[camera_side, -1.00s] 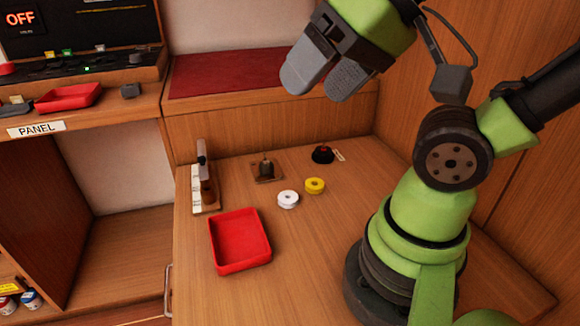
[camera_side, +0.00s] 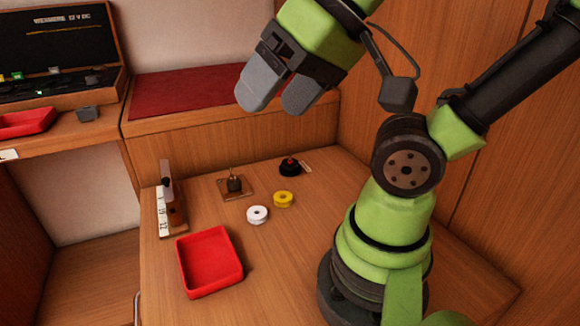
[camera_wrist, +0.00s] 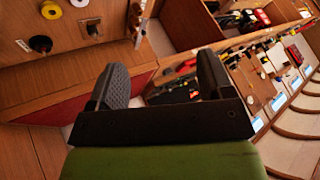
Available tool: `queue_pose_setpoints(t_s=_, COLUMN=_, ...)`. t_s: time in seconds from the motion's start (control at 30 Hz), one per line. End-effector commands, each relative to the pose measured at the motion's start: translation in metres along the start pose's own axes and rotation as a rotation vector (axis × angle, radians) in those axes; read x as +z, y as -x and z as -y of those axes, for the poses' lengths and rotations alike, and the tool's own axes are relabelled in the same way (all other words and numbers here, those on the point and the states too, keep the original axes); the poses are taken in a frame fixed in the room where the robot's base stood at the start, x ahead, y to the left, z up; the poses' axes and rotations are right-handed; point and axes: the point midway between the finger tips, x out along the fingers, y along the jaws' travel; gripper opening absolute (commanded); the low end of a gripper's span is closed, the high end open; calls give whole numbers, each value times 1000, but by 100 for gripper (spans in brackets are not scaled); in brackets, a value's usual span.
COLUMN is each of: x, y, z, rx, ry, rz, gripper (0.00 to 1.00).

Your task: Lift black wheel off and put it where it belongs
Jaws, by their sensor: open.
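A yellow wheel (camera_side: 283,199) and a white wheel (camera_side: 257,215) lie nearer the front. My gripper (camera_side: 273,100) is open and empty, high above the table; its fingers (camera_wrist: 163,68) have nothing between them.
A red tray (camera_side: 238,281) sits at the table's front left, empty. A wooden stand with a white labelled strip (camera_side: 162,212) is behind it, at the left edge. A raised ledge with a dark red mat (camera_side: 190,90) backs the table. The front middle of the table is clear.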

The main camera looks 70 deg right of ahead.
Motion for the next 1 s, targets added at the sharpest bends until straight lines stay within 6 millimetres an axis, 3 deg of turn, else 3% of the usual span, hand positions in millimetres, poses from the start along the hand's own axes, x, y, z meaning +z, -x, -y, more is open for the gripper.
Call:
queue_pose_setpoints(t_s=0.7, x=0, y=0, z=0, rx=0, ry=0, rz=0, gripper=74)
queue_pose_setpoints(t_s=0.77, x=0, y=0, z=0, rx=0, ry=-1, rz=0, gripper=64)
queue_pose_setpoints(t_s=0.87, x=-5, y=-1, z=0, rx=12, ry=-12, rz=3, gripper=64)
queue_pose_setpoints(t_s=1.0, x=-27, y=-6, z=-4, rx=61, ry=-64, rz=19, gripper=64)
